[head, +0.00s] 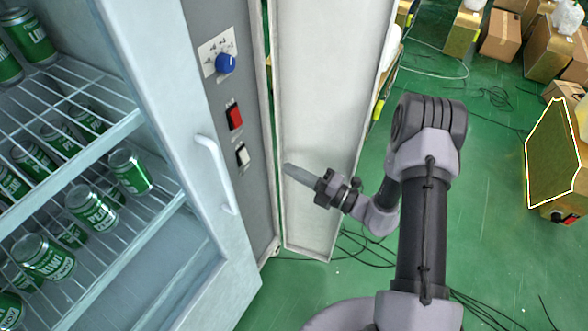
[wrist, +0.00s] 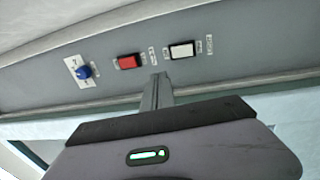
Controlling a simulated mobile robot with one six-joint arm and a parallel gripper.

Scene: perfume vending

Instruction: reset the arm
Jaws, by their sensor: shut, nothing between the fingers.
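My arm stands at the centre right of the head view, bent toward the vending machine. My gripper (head: 289,169) is shut and empty, its narrow fingers pointing left at the machine's control panel (head: 258,185). It hangs in the air in front of the panel, apart from it as far as I can tell. In the wrist view my gripper (wrist: 162,77) shows its shut fingers just below the switches. The panel carries a blue knob (head: 226,63), a red switch (head: 235,117) and a white switch (head: 242,155). The same blue knob (wrist: 84,71), red switch (wrist: 129,62) and white switch (wrist: 182,50) show in the wrist view.
The machine's clear door has a white handle (head: 216,172), left of my gripper. Green cans (head: 130,171) stand on wire shelves behind it. A tall pale panel (head: 322,120) stands behind my gripper. Boxes (head: 500,36) and cables lie on the green floor (head: 483,200) at right.

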